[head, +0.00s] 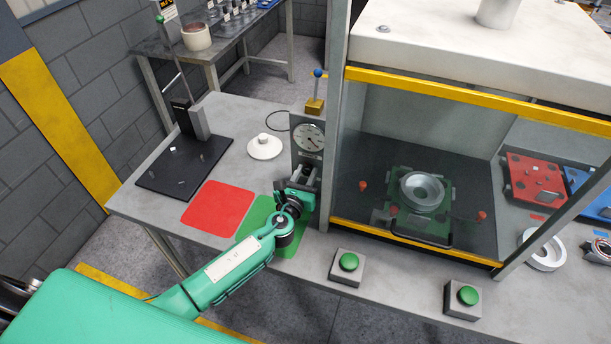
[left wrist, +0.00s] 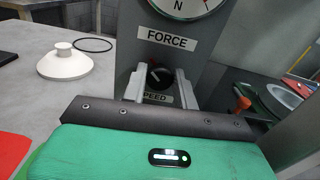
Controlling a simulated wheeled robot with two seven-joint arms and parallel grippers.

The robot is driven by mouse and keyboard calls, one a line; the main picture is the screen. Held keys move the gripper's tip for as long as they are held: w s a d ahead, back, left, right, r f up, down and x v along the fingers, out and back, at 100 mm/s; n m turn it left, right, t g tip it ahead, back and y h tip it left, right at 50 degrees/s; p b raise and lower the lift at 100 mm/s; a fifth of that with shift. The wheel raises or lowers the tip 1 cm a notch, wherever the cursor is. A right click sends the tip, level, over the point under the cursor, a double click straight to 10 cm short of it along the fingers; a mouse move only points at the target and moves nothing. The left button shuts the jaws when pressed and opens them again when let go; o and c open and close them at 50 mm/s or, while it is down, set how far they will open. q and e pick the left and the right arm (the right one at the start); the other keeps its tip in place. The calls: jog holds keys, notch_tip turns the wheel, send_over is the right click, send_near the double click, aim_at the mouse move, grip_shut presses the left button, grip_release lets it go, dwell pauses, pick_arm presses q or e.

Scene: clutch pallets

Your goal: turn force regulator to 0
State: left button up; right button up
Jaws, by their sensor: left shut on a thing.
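The grey control panel (head: 300,132) stands at the left side of the press enclosure. It carries a round white force gauge (head: 308,137) with a FORCE label (left wrist: 167,38) under it. In the head view this gripper (head: 302,178) covers the knob. My right gripper is not in view.
A white cone-shaped piece (head: 265,147) and a black ring lie left of the panel. Red (head: 218,208) and green mats lie in front. Two green push buttons (head: 349,262) stand at the table's front edge. The glazed press enclosure (head: 420,150) is close on the right.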

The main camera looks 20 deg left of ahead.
pick_arm(q)
jog(key=n+b, duration=0.2)
jog(key=n, duration=0.2)
jog(key=shift+f+b, duration=0.2)
jog(key=shift+b, duration=0.1)
jog(key=n+b, duration=0.2)
jog(key=n, duration=0.2)
jog(key=shift+n, duration=0.4)
jog(key=n+b, duration=0.1)
jog(key=n, duration=0.3)
jog(key=shift+a+b, duration=0.1)
jog(key=shift+b, duration=0.25)
jog(key=shift+n+b, duration=0.4)
jog(key=shift+n, duration=1.8)
jog(key=o, duration=0.9)
jog(key=shift+o, duration=0.2)
